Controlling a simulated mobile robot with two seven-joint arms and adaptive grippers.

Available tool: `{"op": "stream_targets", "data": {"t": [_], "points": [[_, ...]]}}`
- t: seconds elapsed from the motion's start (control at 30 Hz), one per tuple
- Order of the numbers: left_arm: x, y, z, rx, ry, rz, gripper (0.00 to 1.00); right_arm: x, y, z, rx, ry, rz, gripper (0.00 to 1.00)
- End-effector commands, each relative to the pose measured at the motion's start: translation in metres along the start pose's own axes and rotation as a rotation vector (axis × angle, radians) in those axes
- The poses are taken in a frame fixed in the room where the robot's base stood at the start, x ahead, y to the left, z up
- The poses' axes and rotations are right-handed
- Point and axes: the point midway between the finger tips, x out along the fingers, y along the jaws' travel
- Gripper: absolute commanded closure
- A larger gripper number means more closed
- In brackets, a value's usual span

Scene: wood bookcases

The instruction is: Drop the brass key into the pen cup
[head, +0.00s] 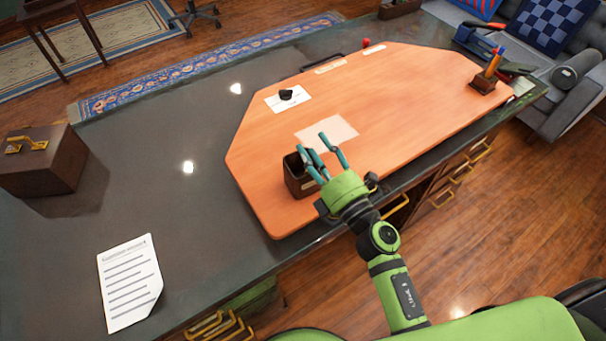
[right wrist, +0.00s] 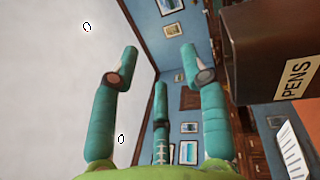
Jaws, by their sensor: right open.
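The pen cup (head: 296,183) is a dark box-shaped holder standing upright near the left front of the orange wooden desk panel. In the right wrist view it shows at upper right with a "PENS" label (right wrist: 295,78). My right gripper (head: 312,150) is at the cup's right side and partly overlaps it in the head view. Its teal fingers are spread open, and the right wrist view (right wrist: 156,72) shows nothing between them. I cannot make out the brass key in either view, and the inside of the cup is mostly hidden. My left gripper is not in view.
A brown box with a brass handle (head: 45,168) and a printed sheet (head: 130,283) lie on the dark desktop at left. A dark object (head: 286,95) lies on a white paper. A pencil holder (head: 484,85) stands at far right. The panel's middle is largely clear.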

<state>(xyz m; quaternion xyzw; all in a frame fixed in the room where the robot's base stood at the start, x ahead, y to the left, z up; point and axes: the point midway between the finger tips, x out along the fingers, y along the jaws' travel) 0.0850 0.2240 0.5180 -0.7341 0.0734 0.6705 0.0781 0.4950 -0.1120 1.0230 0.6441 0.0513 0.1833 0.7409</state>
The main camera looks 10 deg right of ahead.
Motion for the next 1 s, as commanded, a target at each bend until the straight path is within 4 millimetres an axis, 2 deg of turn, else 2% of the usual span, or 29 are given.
{"op": "stream_targets", "data": {"t": [0.3, 0.5, 0.67, 1.0], "points": [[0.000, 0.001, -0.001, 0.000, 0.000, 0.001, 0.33, -0.069, -0.001, 0.000, 0.002, -0.002, -0.004, 0.55], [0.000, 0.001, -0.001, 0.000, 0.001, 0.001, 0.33, -0.096, 0.000, 0.000, 0.000, -0.002, -0.002, 0.55], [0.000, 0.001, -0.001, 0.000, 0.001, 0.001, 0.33, -0.103, 0.000, 0.000, 0.000, -0.001, 0.000, 0.55], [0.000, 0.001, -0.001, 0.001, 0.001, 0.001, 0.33, -0.103, 0.000, 0.000, 0.000, -0.002, 0.000, 0.55]]}}
